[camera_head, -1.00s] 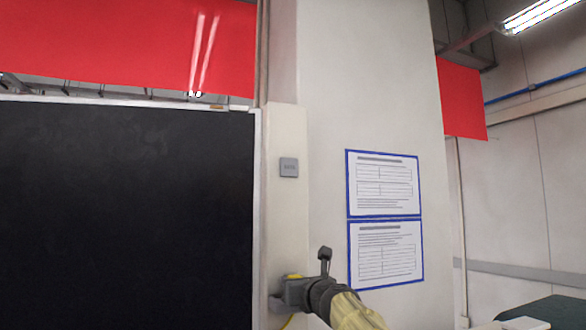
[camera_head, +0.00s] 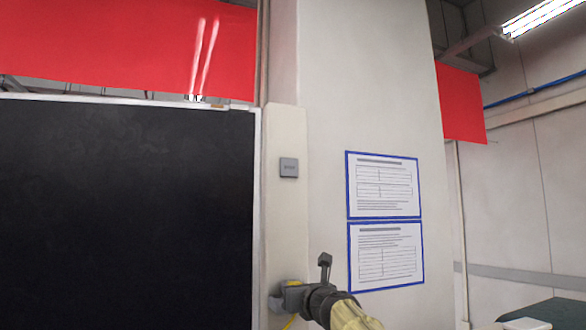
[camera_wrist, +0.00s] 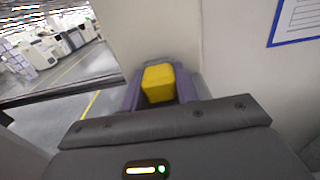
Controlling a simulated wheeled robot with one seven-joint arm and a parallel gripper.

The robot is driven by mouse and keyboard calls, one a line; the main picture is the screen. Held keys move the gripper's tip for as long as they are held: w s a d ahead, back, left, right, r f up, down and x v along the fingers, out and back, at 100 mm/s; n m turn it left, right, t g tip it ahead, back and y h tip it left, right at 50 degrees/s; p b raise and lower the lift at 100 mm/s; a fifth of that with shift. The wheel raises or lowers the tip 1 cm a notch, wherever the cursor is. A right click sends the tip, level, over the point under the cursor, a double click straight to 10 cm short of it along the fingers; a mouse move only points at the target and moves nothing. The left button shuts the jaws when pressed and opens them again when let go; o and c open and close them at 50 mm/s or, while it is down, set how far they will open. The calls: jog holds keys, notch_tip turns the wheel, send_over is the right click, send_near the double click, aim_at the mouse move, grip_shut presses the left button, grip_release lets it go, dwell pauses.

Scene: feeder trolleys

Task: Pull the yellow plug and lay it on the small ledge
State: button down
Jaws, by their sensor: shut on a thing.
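The yellow plug (camera_wrist: 158,83) sits between the two grey-purple fingers of my gripper (camera_wrist: 160,96) in the wrist view, and the fingers are shut on it. In the head view my gripper (camera_head: 277,302) is low at the pale pillar, to the right of the dark panel. I cannot make out the small ledge in either view.
A pale pillar (camera_head: 285,220) carries a small grey plate (camera_head: 289,167) above my gripper. A large dark panel (camera_head: 125,210) stands left. Two blue-framed sheets (camera_head: 384,185) hang on the wall to the right. The wrist view shows open floor (camera_wrist: 75,108) at left.

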jog(key=shift+f, duration=0.3)
jog(key=c, duration=1)
grip_release()
jog(key=shift+o, duration=0.2)
jog(key=shift+b, duration=0.3)
jog(key=b+v, duration=0.3)
jog(key=v, duration=0.7)
jog(key=shift+b, duration=0.4)
dwell(0.3)
dwell(0.5)
